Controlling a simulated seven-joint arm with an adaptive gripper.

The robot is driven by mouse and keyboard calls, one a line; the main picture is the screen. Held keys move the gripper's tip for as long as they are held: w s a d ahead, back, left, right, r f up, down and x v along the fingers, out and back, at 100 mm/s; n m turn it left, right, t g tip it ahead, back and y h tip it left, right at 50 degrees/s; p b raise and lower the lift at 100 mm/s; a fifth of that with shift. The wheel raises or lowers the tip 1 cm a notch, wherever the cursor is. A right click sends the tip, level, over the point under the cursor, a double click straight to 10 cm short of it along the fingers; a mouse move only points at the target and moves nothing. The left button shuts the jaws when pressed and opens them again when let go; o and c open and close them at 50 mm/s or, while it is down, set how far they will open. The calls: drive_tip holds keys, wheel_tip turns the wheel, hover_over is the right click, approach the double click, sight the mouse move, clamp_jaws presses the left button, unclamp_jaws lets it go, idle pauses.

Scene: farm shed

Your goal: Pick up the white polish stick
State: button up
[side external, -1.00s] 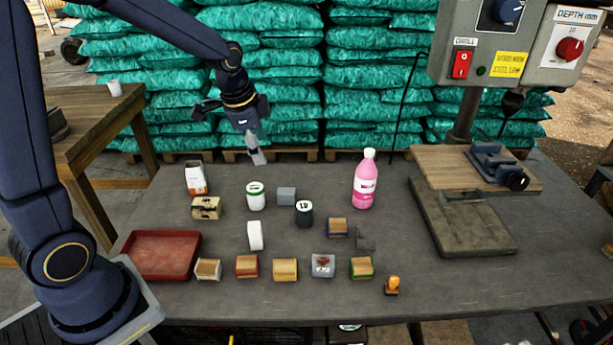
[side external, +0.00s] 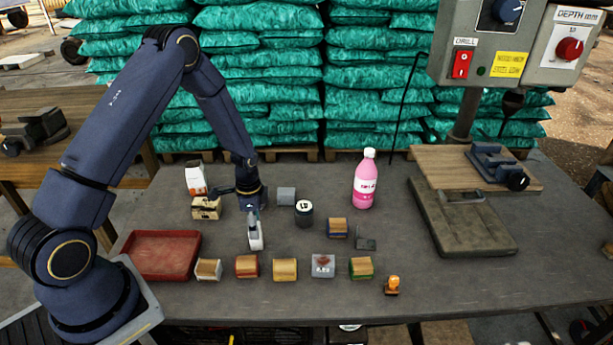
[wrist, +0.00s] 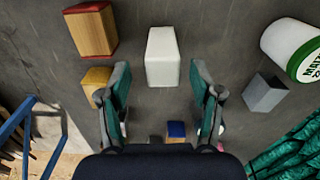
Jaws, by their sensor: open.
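The white polish stick (side external: 257,243) is a small pale block on the workbench, behind the row of wooden-topped blocks. It also shows in the wrist view (wrist: 162,58), top centre. My gripper (side external: 253,226) points down close over the stick and hides part of it in the side view. In the wrist view my gripper (wrist: 160,75) is open, with one finger to each side of the stick's near end in the picture. The jaws are empty. I cannot tell how far the fingertips are above the bench.
A red-sided block (wrist: 92,30) and a tan block (wrist: 96,82) lie left of the stick in the wrist view. A grey cube (wrist: 264,92) and a white tub (wrist: 290,45) are at right. A pink bottle (side external: 366,180) and red tray (side external: 160,256) stand farther off.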

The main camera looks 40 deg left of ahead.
sight(257, 245)
drive_tip(key=f, duration=0.6)
drive_tip(key=shift+a, duration=0.2)
drive_tip(key=shift+r, duration=0.1)
drive_tip(key=shift+c, duration=0.2)
clamp_jaws()
drive_tip(key=shift+r, duration=0.1)
